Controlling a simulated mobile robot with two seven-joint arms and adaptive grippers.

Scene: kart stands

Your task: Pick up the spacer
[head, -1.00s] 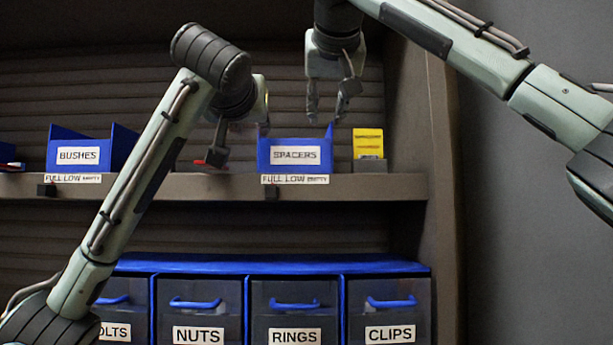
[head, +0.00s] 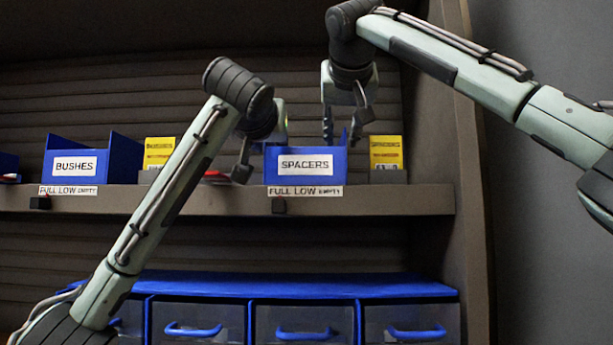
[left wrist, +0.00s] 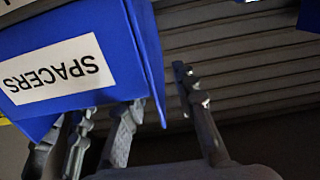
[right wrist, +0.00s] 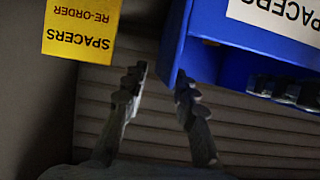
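The blue SPACERS bin (head: 305,180) stands on the shelf; it also shows upside down in the left wrist view (left wrist: 30,120) and the right wrist view (right wrist: 205,70). Dark grey pieces (right wrist: 285,92) show inside it in the right wrist view; I cannot tell whether they are spacers. My left gripper (head: 252,160) is open at the bin's left side, with the bin's side wall between its fingers; one finger is partly hidden. My right gripper (head: 342,135) is open at the bin's right wall, its fingertips near the rim. I cannot make out a single spacer.
A yellow re-order card (head: 386,150) stands right of the bin, and another yellow card (head: 158,150) stands to the left. The BUSHES bin (head: 75,165) is further left. Below the shelf (head: 390,200) are drawers with blue handles (head: 305,334). A side panel closes the shelf on the right.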

